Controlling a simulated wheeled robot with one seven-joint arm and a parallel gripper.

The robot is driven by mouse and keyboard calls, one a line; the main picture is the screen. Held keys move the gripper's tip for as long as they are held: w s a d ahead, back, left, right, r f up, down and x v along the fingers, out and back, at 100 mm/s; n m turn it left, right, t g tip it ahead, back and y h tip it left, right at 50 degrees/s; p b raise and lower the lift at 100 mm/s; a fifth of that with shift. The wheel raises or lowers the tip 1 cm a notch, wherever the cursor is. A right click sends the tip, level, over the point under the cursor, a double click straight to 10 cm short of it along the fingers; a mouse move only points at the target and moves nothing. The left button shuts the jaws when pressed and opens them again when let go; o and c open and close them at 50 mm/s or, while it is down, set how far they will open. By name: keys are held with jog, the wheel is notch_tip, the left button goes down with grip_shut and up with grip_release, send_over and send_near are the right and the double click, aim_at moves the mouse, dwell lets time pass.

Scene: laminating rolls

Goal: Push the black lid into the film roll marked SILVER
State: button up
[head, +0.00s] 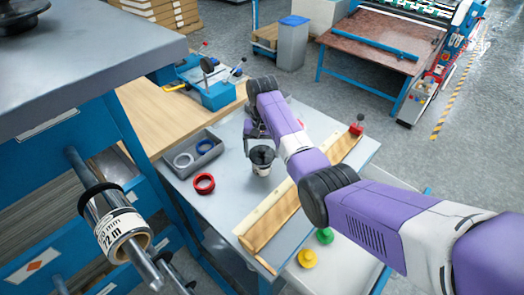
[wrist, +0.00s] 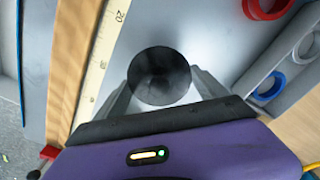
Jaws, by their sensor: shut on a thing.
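The black lid (wrist: 159,75) shows as a round dark disc between the two fingers of my gripper (wrist: 161,88) in the wrist view. In the head view the lid (head: 262,154) is at the top of a small upright pale roll (head: 261,170) on the grey table. My gripper (head: 257,141) is shut on the lid from above, partly hidden by its own wrist. I cannot tell how deep the lid sits in the roll. The roll's print is too small to read, so SILVER is not legible. The lid hides the roll in the wrist view.
A wooden rail with a scale (head: 290,203) lies right of the roll. A red ring (head: 204,183) and a grey tray (head: 188,160) with rings are left. Green (head: 324,236) and yellow (head: 307,258) lids lie in front. Another labelled roll (head: 122,228) hangs on a bar.

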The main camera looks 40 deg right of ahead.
jog(key=shift+s+f, duration=0.1)
jog(key=shift+f, duration=0.1)
jog(key=o, duration=1.3)
jog(key=shift+r, duration=0.15)
jog(key=shift+r+b, duration=0.45)
jog(key=shift+r, duration=3.35)
